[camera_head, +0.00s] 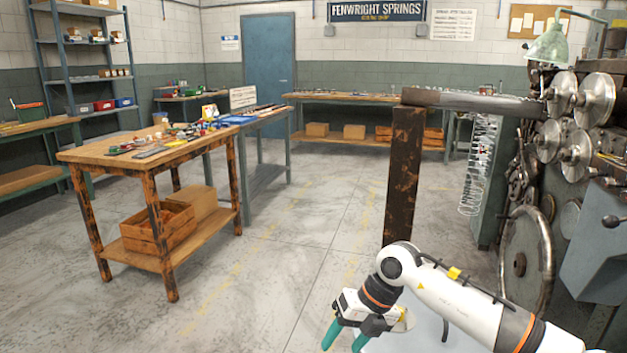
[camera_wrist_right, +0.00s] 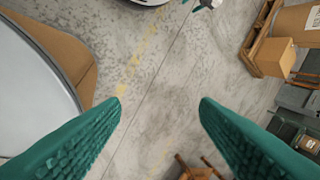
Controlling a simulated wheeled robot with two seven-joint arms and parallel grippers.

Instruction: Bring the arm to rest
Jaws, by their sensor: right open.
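My right arm (camera_head: 455,298) comes in from the lower right of the head view, bent at a white joint. My right gripper (camera_head: 344,342) hangs low at the bottom edge, its green fingers spread and pointing down. In the right wrist view the same gripper (camera_wrist_right: 160,100) has its two ridged green fingers wide apart, with only bare floor between the tips. It holds nothing. My left arm and gripper do not show in the head view.
A rusty post with a steel bar (camera_head: 403,170) and the coiling machine (camera_head: 560,180) stand close to my right arm. A wooden workbench (camera_head: 100,155) with small parts stands left. A pale round surface (camera_wrist_right: 35,105) lies beside the gripper. The middle floor (camera_head: 300,240) is clear.

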